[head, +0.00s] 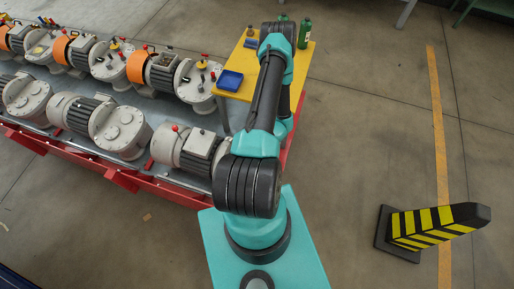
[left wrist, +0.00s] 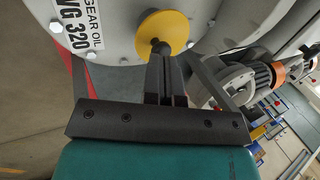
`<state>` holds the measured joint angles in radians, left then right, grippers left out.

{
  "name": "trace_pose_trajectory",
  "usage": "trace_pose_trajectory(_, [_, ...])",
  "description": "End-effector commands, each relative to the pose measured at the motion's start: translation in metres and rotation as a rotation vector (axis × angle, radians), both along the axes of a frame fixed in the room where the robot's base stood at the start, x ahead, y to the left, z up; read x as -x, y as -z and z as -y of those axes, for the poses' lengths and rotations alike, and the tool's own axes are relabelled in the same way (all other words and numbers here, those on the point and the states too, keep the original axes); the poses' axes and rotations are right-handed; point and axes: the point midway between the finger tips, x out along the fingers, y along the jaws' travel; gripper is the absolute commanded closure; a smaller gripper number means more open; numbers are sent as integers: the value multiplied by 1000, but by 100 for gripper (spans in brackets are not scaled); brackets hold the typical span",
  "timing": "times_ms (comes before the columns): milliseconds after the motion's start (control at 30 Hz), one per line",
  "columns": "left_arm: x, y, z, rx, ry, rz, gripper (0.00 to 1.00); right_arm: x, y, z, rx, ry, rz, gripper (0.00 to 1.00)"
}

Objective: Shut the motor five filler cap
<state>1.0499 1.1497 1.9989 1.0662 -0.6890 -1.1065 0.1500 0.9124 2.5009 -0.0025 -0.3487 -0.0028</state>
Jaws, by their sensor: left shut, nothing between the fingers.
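In the left wrist view a round yellow cap (left wrist: 165,28) sits at the face of a light grey motor housing (left wrist: 118,22). A label (left wrist: 80,22) beside it reads gear oil. My left gripper (left wrist: 161,50) is shut and empty, with its fingertips in front of the lower middle of the cap. I cannot tell whether they touch it, or how far the cap is seated. No motor number shows. The head view shows one teal arm of mine, but I make out no gripper there.
In the head view several grey motors (head: 122,130) stand in two rows on a red-edged bench (head: 125,180). A yellow table (head: 295,75) holds a blue tray (head: 230,80) and green bottles (head: 304,33).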

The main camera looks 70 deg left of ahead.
Motion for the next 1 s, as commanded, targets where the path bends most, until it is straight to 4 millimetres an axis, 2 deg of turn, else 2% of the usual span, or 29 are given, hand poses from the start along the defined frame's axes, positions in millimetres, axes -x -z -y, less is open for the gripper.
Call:
trace_pose_trajectory(200, [0,-7,0,0,0,0,100,0,0,0,0,0,0,54])
trace_pose_trajectory(667, [0,-11,0,0,0,0,100,0,0,0,0,0,0,54])
trace_pose_trajectory(867, [0,-26,0,0,-1,0,100,0,0,0,0,0,0,54])
trace_pose_trajectory(1000, [1,-45,-1,-1,-4,1,100,0,0,0,0,0,0,54])
